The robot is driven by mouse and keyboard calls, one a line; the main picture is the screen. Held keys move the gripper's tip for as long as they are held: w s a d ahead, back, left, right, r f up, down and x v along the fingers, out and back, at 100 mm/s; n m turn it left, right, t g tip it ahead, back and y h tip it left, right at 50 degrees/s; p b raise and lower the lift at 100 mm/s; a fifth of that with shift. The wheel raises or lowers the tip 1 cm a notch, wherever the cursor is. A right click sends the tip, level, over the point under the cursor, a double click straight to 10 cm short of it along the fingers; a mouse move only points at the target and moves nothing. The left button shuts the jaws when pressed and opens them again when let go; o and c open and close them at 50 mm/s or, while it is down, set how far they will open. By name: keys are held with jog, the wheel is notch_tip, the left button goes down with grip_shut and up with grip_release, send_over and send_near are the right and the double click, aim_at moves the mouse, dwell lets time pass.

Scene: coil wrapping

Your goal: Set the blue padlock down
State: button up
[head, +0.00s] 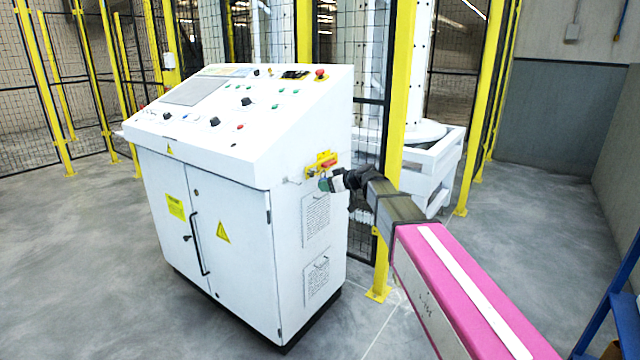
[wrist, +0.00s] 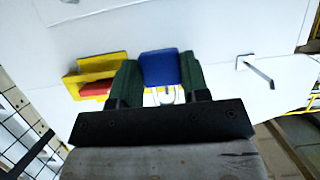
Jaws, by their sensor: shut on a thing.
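In the wrist view the blue padlock (wrist: 160,69) is between the two green fingers of my gripper (wrist: 158,82), which is shut on it. Its metal shackle shows just below the blue body in the picture. In the head view my gripper (head: 323,184) is at the right side of the white control cabinet, just below a yellow and red fitting (head: 325,163); the padlock cannot be made out there. In the wrist view the fitting (wrist: 98,88) is left of the fingers. I cannot tell whether the padlock touches the cabinet.
The white control cabinet (head: 240,205) has a sloped button panel on top. A small metal hook or peg (wrist: 255,68) sticks out from its side, right of my fingers in the wrist view. Yellow fence posts (head: 395,130) stand close behind my arm. A blue frame (head: 622,290) is at the right edge.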

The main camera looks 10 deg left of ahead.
jog(key=a, duration=0.1)
jog(key=w+a, duration=0.1)
jog(key=a, duration=0.1)
jog(key=shift+w+a+f, duration=0.1)
jog(key=shift+w+a, duration=0.1)
jog(key=shift+f, duration=0.2)
jog(key=o, duration=1)
